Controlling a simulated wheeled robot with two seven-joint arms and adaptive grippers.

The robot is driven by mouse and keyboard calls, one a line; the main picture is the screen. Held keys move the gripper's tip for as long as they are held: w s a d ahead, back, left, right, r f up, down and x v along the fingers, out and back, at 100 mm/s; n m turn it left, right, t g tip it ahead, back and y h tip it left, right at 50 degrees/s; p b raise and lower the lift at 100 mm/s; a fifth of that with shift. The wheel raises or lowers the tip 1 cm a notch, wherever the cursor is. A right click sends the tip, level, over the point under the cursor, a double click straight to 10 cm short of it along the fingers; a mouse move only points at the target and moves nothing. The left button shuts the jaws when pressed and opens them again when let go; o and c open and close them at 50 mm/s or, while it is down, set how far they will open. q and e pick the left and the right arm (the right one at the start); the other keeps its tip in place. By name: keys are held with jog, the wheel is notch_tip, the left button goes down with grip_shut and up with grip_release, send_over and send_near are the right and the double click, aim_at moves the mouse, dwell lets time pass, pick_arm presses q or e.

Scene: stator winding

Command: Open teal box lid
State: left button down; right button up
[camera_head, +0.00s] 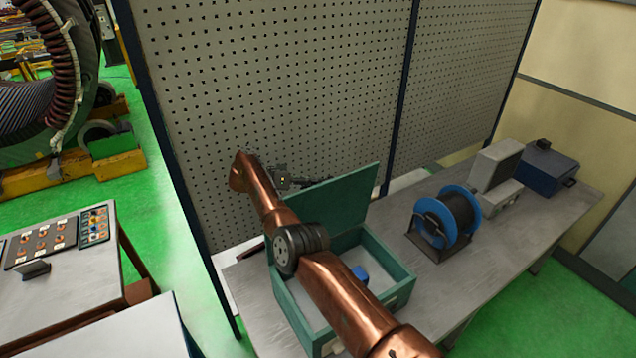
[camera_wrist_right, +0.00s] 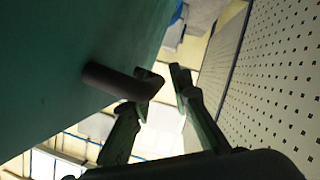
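The teal box (camera_head: 392,290) stands on the workbench in the head view. Its lid (camera_head: 340,205) is raised and stands about upright at the back edge, with the inside exposed. My right arm crosses in front of the box and hides part of it. My right gripper (camera_head: 290,182) is behind the lid's left end, partly hidden. In the right wrist view, the lid's teal face (camera_wrist_right: 60,50) fills the left side. A dark bent handle (camera_wrist_right: 112,82) sticks out from it beside one finger. The right gripper's fingers (camera_wrist_right: 166,76) are apart, with a gap between the tips. My left gripper is not in view.
A small blue object (camera_head: 360,273) lies inside the box. A blue spool (camera_head: 446,218), a grey device (camera_head: 496,172) and a dark blue box (camera_head: 541,167) stand to the right on the bench (camera_head: 520,228). A perforated panel (camera_head: 270,90) rises close behind the lid and gripper.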

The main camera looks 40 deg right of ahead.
jog(key=shift+r, duration=0.3)
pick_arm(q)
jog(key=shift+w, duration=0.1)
pick_arm(e)
notch_tip(320, 180, up, 9)
jog(key=shift+r, duration=0.2)
dwell(0.5)
